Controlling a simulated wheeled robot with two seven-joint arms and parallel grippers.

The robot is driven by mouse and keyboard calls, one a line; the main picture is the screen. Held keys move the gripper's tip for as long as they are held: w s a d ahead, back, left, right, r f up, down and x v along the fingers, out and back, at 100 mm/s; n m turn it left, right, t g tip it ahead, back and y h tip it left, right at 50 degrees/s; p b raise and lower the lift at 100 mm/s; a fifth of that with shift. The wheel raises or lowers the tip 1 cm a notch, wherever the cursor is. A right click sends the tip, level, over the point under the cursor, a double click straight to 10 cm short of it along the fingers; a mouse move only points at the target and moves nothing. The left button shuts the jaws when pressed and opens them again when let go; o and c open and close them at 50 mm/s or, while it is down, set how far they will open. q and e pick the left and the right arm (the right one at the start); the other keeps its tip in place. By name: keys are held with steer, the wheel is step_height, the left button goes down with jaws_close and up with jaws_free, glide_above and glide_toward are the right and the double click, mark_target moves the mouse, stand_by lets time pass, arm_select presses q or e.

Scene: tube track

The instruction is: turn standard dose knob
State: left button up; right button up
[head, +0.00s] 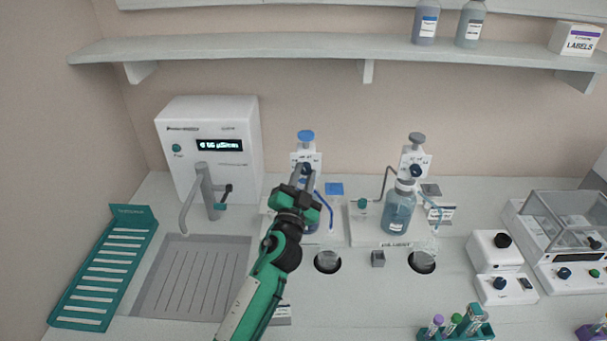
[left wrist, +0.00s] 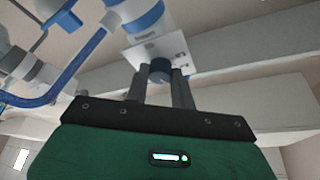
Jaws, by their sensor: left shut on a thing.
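Two bottle-top dispensers stand at the back of the bench. The left one has a blue cap (head: 306,136) and a white dose plate that carries a dark blue dose knob (head: 306,168). In the left wrist view this knob (left wrist: 160,70) sits between the two dark fingers, in front of the white plate (left wrist: 150,50). My left gripper (head: 303,176) is shut on the knob. Its arm hides most of the left dispenser's bottle. The right dispenser has a grey cap (head: 416,138), its own dark knob (head: 415,171) and a blue-tinted bottle (head: 398,210). My right gripper is not in view.
A white water unit (head: 210,145) with a tap (head: 203,190) stands left, behind a drain grate (head: 190,278) and a green rack (head: 105,268). Beakers sit in round wells in front of the dispensers. A tube rack (head: 460,328) and a balance (head: 565,240) are at right.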

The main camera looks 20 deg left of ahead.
arm_select(q)
steer(key=o, duration=1)
steer(key=shift+s+f+b, duration=0.25)
steer(key=shift+s+b, duration=0.05)
steer(key=shift+s, duration=0.15)
steer(key=b+v, duration=0.5)
steer(key=v, duration=0.7)
steer(key=shift+s, duration=0.4)
